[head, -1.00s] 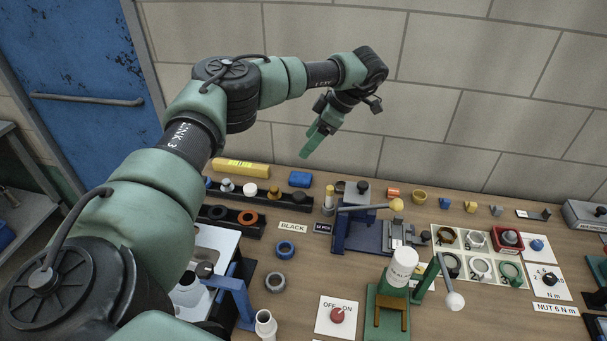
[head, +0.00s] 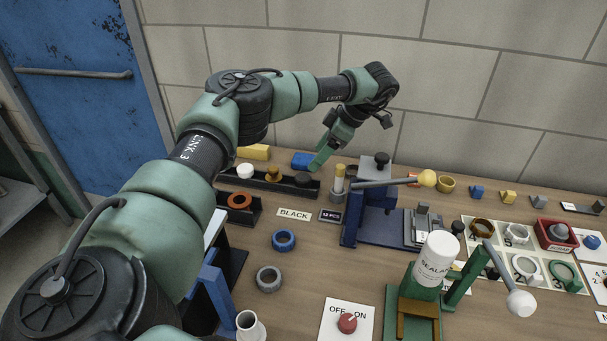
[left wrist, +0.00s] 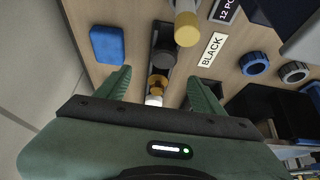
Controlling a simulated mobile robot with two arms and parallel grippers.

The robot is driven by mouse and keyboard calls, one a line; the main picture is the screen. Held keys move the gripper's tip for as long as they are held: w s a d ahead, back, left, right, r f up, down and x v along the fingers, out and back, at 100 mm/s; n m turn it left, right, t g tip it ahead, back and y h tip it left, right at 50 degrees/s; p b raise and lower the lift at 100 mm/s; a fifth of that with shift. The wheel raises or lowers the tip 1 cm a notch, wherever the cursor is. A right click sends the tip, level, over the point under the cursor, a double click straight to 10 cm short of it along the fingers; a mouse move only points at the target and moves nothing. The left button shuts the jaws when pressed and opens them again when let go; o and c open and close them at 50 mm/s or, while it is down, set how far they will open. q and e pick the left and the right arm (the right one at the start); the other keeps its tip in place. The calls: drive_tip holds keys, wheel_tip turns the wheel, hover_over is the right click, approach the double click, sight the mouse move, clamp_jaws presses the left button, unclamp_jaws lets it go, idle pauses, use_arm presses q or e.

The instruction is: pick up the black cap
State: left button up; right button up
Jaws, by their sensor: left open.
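The black cap (head: 303,180) sits at the right end of a dark rack (head: 262,184) at the back of the bench. It also shows in the left wrist view (left wrist: 163,58). My left gripper (head: 317,165) is open and empty, its green fingers pointing down above that end of the rack. In the left wrist view the fingers (left wrist: 160,77) stand on either side of the cap row. The black cap lies slightly beyond their tips, apart from them. My right gripper is in neither view.
A gold cap (head: 273,174) and a white cap (head: 245,171) share the rack. A yellow-topped post (head: 339,181) stands close right of the black cap, beside a blue press (head: 372,215). A blue block (head: 302,160) lies behind. The BLACK label (head: 294,214) lies in front.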

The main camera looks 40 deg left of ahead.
sight(303, 177)
use_arm(q)
drive_tip(key=x, duration=0.2)
drive_tip(key=p+x, duration=0.1)
drive_tip(key=x, duration=0.4)
drive_tip(key=shift+s+d+f+p, duration=0.1)
drive_tip(key=shift+s+f+p, duration=0.2)
drive_tip(key=shift+f+p, duration=0.1)
drive_tip(key=shift+f, duration=0.25)
drive_tip(key=c, duration=1.4)
drive_tip(key=shift+c, duration=0.2)
drive_tip(key=shift+r, duration=0.15)
